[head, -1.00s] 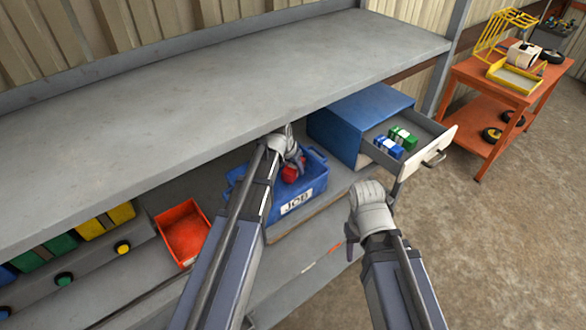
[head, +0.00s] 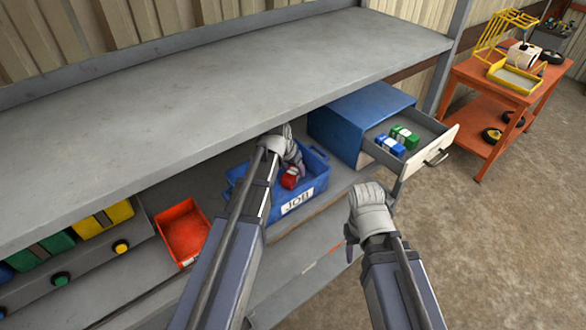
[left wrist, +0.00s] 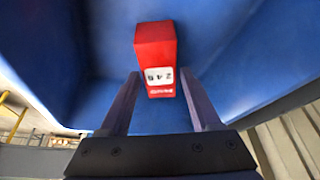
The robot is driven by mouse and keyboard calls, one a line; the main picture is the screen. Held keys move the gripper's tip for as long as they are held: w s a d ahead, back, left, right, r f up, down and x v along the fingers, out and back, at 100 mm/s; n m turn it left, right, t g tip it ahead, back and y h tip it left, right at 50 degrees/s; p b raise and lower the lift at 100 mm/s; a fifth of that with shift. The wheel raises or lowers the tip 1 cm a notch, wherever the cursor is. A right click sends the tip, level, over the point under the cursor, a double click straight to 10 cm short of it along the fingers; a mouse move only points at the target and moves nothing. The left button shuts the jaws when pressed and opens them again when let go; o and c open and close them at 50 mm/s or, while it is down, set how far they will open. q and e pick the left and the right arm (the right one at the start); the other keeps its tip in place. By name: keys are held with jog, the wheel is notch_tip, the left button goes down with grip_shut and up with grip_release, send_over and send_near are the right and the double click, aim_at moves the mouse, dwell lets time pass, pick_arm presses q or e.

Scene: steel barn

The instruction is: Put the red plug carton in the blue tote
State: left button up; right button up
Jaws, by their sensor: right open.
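The red plug carton (head: 290,178) is inside the blue tote (head: 318,184), below my left gripper (head: 297,162). My right gripper (head: 352,228) is open and empty, in front of the shelf, to the right of the tote.
A blue drawer cabinet (head: 350,120) with an open drawer holds a blue carton (head: 390,146) and a green carton (head: 405,137). A red-orange bin (head: 184,236) stands left of the tote. The grey upper shelf (head: 220,90) overhangs the tote. An orange cart (head: 495,85) stands at the right.

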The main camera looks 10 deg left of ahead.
aim_at(290, 174)
pick_arm(q)
jog(key=shift+o, duration=0.9)
jog(key=shift+r+p, duration=0.55)
jog(key=p+v, duration=0.5)
jog(key=shift+r, duration=0.2)
jog(key=s+a, duration=0.3)
jog(key=s, duration=0.8)
jog(key=shift+s+f, duration=0.15)
jog(key=shift+s, duration=0.2)
jog(key=shift+a, duration=0.1)
